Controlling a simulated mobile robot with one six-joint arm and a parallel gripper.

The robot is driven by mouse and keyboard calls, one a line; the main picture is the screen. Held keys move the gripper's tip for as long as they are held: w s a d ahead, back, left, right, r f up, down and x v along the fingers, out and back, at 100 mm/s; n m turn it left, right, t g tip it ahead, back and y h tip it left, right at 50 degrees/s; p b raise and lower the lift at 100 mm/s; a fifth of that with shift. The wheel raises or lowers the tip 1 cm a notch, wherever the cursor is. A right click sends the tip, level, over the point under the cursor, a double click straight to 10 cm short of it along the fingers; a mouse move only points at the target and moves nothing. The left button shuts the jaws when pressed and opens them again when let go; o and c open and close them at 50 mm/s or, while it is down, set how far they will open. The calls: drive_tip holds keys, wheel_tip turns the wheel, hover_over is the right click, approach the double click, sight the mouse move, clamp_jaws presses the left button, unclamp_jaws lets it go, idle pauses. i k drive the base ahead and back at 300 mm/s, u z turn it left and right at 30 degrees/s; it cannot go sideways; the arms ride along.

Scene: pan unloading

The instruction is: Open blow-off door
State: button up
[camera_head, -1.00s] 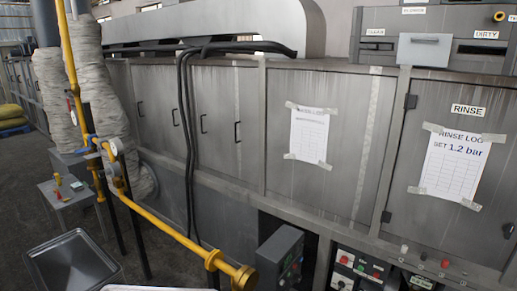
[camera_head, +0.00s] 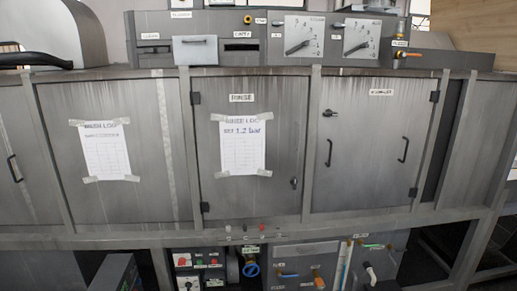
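A grey metal door (camera_head: 365,165) stands shut at right of centre. Its small label (camera_head: 381,92) is blurred and may read blow-off. A vertical dark handle (camera_head: 329,152) sits near its left edge, with a small dark fitting (camera_head: 329,113) above. A second handle (camera_head: 404,149) sits near its right edge. Dark hinges (camera_head: 434,97) show at the door's right side, one high and one low. My gripper is not in view.
The shut rinse door (camera_head: 278,150), with a taped log sheet (camera_head: 242,145), is directly left. Gauges (camera_head: 304,38) stand above. Valves with coloured handles (camera_head: 318,278) and a switch box (camera_head: 200,262) sit below. A dark gap (camera_head: 446,135) lies right of the hinges.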

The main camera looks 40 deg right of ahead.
sight(368, 155)
drive_tip(key=u, duration=0.9)
drive_tip(key=k, duration=0.15)
drive_tip(key=z, duration=3.15)
drive_tip(key=k, duration=0.6)
drive_tip(key=u, duration=0.15)
drive_tip(key=i, duration=0.55)
drive_tip(key=z, duration=0.05)
